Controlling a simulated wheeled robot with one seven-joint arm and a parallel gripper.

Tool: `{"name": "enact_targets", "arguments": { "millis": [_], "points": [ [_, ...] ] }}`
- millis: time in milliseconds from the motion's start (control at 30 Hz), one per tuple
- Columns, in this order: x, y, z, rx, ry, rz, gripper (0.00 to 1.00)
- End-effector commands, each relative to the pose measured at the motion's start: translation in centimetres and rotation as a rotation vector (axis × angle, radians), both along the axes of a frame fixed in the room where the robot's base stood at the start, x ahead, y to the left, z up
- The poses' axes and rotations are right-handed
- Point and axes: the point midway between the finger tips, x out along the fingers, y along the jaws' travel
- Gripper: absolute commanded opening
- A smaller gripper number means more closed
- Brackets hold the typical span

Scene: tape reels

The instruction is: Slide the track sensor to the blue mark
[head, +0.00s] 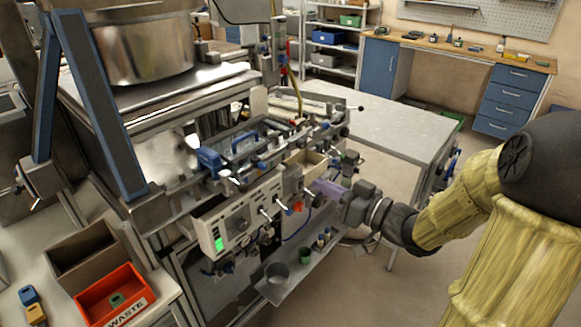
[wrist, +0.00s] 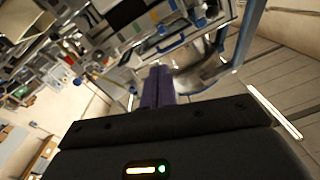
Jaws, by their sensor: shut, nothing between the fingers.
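My gripper (head: 326,188) has purple fingers, shut and empty, in front of the right part of the machine's front. In the wrist view the fingers (wrist: 158,86) lie together at the middle, pointing towards the machine. A track with several fittings (head: 262,143) runs along the machine's front edge. A blue block (head: 209,159) sits at its left end, apart from my gripper. I cannot tell for sure which fitting is the track sensor. The blue mark cannot be made out.
A control box (head: 240,215) with a green screen hangs below the track. A shelf with cups (head: 290,270) is below. A red waste bin (head: 113,297) stands at lower left, a grey table (head: 400,125) behind.

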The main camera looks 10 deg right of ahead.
Motion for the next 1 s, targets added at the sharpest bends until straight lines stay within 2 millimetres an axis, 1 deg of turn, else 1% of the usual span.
{"name": "enact_targets", "arguments": {
  "millis": [33,233,367,500,600,700,767,1000],
  "points": [
    [0.8,-0.3,1.1,0.065,0.057,0.016,0.00],
    [3.6,-1.4,1.7,0.334,0.338,0.084,0.00],
    [5.2,-1.8,1.4,0.490,0.535,0.127,0.00],
    [6.8,-2.2,0.6,0.646,0.760,0.164,0.00],
    [7.6,-2.2,-0.2,0.730,0.900,0.182,0.00],
    [8.0,-2.3,-0.9,0.780,0.991,0.190,0.00],
    [8.1,-2.3,-1.1,0.795,1.018,0.191,0.00],
    [8.1,-2.2,-1.3,0.800,1.026,0.191,0.00]
  ]
}}
